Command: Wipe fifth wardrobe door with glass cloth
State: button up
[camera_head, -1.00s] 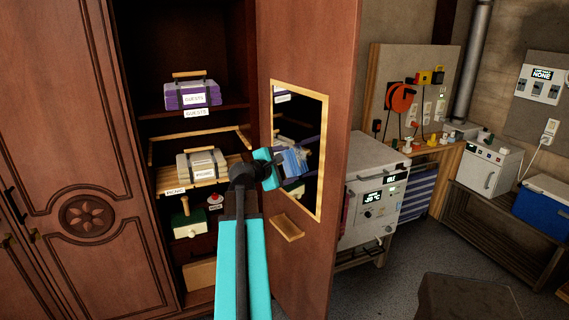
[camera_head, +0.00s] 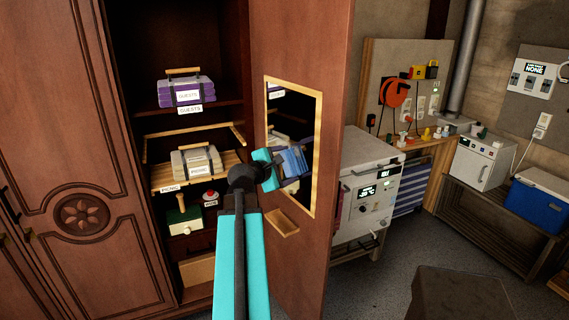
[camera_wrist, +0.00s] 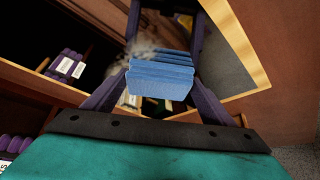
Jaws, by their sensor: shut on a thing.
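The open wardrobe door (camera_head: 300,50) carries a mirror (camera_head: 303,120) in a light wooden frame, with a small wooden handle (camera_head: 283,222) below it. My gripper (camera_head: 288,165) is in front of the mirror's lower left part. It is shut on a folded blue glass cloth (camera_head: 295,158). In the wrist view the cloth (camera_wrist: 160,78) sits between the dark purple fingers, in front of the mirror (camera_wrist: 220,60). A whitish hazy patch (camera_wrist: 143,48) shows just beyond the cloth. I cannot tell whether the cloth touches the glass.
The open wardrobe holds a purple bundle (camera_head: 187,93) labelled GUESTS, a pale bundle (camera_head: 195,160) on a slatted pull-out shelf, and a green box (camera_head: 185,215). Closed carved doors (camera_head: 75,150) stand left. A white appliance (camera_head: 370,180) stands right, behind the open door. A dark block (camera_head: 465,295) is front right.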

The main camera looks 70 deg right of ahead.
aim_at(297, 168)
jog(key=shift+s+a, duration=0.6)
jog(key=shift+s, duration=0.05)
jog(key=shift+s+a, duration=0.45)
jog(key=shift+s, duration=0.15)
jog(key=shift+s+f+b, duration=0.1)
jog(key=shift+s+b, duration=0.05)
jog(key=shift+b, duration=0.5)
jog(key=shift+s+a+b, duration=0.5)
jog(key=shift+s+b, duration=0.1)
jog(key=shift+b, duration=2.25)
jog(key=shift+r, duration=0.25)
jog(key=shift+r+p, duration=0.7)
jog(key=shift+p, duration=0.1)
jog(key=shift+w, duration=0.15)
